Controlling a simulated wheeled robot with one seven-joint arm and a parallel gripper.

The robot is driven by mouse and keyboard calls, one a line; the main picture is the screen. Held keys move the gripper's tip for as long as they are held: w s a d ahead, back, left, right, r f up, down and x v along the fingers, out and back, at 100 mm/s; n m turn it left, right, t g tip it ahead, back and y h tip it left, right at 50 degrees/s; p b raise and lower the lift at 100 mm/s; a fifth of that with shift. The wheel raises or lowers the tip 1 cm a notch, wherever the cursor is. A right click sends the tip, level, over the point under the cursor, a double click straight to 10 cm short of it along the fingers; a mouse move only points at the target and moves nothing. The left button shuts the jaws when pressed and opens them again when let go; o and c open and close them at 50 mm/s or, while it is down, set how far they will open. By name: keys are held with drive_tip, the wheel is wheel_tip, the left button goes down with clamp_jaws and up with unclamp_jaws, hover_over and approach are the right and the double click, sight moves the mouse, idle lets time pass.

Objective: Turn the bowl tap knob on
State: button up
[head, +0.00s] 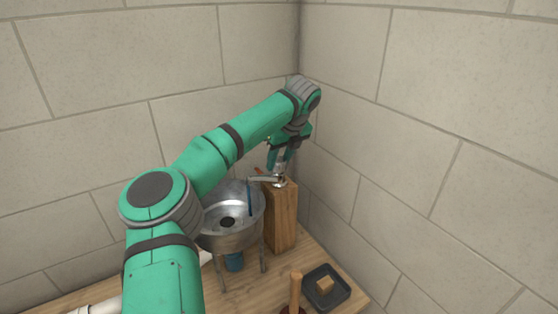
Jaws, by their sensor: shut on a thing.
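The steel bowl (230,236) stands on thin legs on the wooden bench, with a dark drain hole in its bottom. A tap spout (262,179) reaches left over the bowl from the top of a wooden post (281,215). A thin blue stream, apparently water, runs from the spout down into the bowl. My gripper (281,172) points down at the top of the tap, above the post. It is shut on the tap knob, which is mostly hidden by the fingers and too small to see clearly.
A dark square tray (326,287) with a small tan block (325,283) lies at the bench's front right. A wooden handle (295,291) stands beside it. A blue object (234,262) is under the bowl. Block walls (440,130) close in behind and right.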

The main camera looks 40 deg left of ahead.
drive_tip(key=o, duration=1.1)
drive_tip(key=shift+c, duration=0.2)
drive_tip(key=shift+r, duration=0.25)
drive_tip(key=v, duration=1)
drive_tip(key=shift+d, duration=0.2)
drive_tip(key=shift+r, duration=0.1)
